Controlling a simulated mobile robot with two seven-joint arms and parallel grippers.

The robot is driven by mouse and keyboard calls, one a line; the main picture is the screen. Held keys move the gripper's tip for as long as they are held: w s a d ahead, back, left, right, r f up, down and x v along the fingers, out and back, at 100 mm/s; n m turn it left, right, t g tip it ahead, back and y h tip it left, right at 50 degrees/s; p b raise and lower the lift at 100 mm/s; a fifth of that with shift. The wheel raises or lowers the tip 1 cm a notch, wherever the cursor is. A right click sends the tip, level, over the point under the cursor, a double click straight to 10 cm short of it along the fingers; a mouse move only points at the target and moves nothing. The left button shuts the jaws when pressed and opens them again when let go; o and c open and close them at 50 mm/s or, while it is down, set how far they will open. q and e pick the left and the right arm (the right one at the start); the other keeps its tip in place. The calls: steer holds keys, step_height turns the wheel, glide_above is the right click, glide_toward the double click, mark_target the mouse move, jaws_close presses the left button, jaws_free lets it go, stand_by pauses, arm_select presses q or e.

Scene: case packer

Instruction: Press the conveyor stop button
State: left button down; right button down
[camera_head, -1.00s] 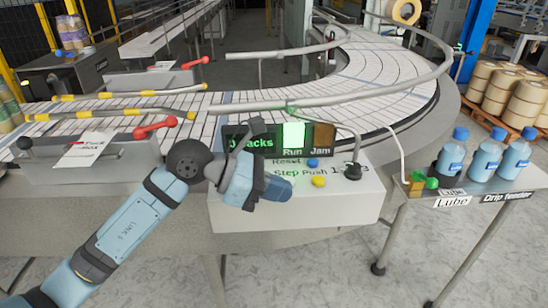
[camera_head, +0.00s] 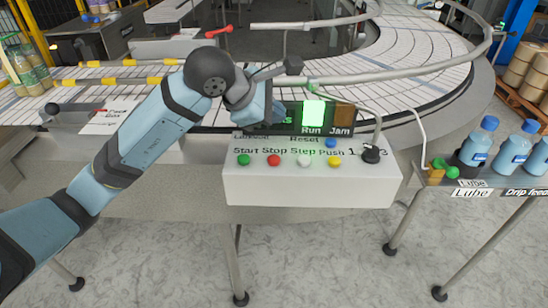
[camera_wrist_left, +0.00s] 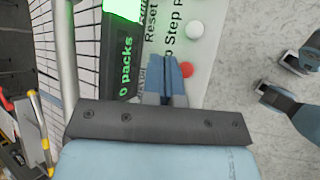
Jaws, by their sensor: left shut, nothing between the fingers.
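The red stop button (camera_head: 274,160) sits on the front of a white control box (camera_head: 310,188), under the word Stop, between the green start button (camera_head: 243,160) and the white step button (camera_head: 304,160). My left gripper (camera_head: 272,114) is shut and empty, above and behind the button row, in front of the dark display. In the left wrist view the closed fingertips (camera_wrist_left: 172,72) appear just beside the red button (camera_wrist_left: 187,69); contact cannot be told. My right gripper is not visible in the head view.
A yellow push button (camera_head: 334,160), a blue reset button (camera_head: 331,143) and a black knob (camera_head: 371,154) share the box. The lit Run display (camera_head: 313,113) stands behind. Bottles (camera_head: 478,141) stand on a lube shelf at right.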

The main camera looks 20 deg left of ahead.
mark_target(274, 159)
arm_select(q)
step_height(274, 159, down, 7)
steer(key=b, duration=0.3)
steer(key=shift+f+b, duration=0.15)
steer(key=shift+b, duration=0.25)
steer(key=shift+f+b, duration=0.3)
steer(key=shift+f, duration=0.05)
steer(key=shift+r, duration=0.1)
stand_by(1.2)
steer(key=shift+f+b, duration=0.5)
steer(key=shift+b, duration=0.1)
steer(key=shift+f+b, duration=0.5)
steer(key=shift+b, duration=0.1)
stand_by(0.5)
steer(key=shift+r, duration=0.1)
steer(key=shift+r+p, duration=0.35)
steer(key=shift+r, duration=0.5)
steer(key=shift+r, duration=0.15)
